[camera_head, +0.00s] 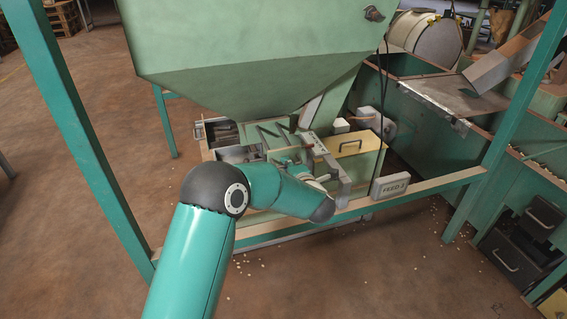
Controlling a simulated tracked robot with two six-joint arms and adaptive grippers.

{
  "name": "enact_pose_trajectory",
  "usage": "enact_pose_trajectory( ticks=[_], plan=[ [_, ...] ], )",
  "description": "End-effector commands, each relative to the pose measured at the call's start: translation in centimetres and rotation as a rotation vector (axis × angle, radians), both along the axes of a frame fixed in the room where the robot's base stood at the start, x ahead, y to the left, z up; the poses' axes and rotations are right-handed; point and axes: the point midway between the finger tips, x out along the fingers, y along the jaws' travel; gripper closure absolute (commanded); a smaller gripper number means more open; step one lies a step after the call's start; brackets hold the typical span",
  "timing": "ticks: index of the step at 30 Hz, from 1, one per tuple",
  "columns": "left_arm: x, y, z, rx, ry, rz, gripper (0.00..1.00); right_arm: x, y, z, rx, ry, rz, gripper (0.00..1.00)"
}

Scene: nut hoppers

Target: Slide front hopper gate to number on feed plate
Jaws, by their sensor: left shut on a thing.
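The front hopper (250,65) is a large green funnel above a green gate housing. A grey feed plate (390,187) on the front rail seems to read "FEED 3", though the last character is small. A pale slanted strip with small dark marks (313,143) lies under the hopper outlet. My left gripper (322,179) is at the gate mechanism below the outlet, beyond my teal forearm. It is shut on a part there, seemingly the gate's handle; my wrist partly hides it. The gate's exact position against the marks cannot be read. My right gripper is not in view.
Green frame posts stand left (85,140) and right (510,120), joined by a low front rail (430,182). A cream-topped box (352,146) sits right of the gate. Green bins and a chute (515,55) fill the right. The brown floor at left is mostly clear.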

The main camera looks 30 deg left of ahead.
Motion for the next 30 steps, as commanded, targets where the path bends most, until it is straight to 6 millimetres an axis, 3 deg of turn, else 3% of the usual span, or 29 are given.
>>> enact_pose_trajectory(
  ticks=[6,7,9,12,23,30],
  plan=[
    [0.1,-0.3,-0.4,-0.003,0.007,0.001,1.0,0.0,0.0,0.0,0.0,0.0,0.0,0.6],
    [0.1,-0.3,-0.4,-0.003,0.007,0.0,0.88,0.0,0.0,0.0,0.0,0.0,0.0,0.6],
    [0.2,-0.4,-0.4,-0.003,0.007,-0.001,0.76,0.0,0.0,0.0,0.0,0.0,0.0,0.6],
    [0.3,-0.4,-0.3,-0.002,0.005,-0.003,0.65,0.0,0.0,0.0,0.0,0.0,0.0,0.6],
    [0.2,-0.9,0.0,0.0,0.003,-0.006,0.65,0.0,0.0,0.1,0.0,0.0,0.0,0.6],
    [-1.8,-3.4,0.7,-0.001,0.002,-0.009,0.65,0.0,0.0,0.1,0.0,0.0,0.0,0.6]
  ],
)
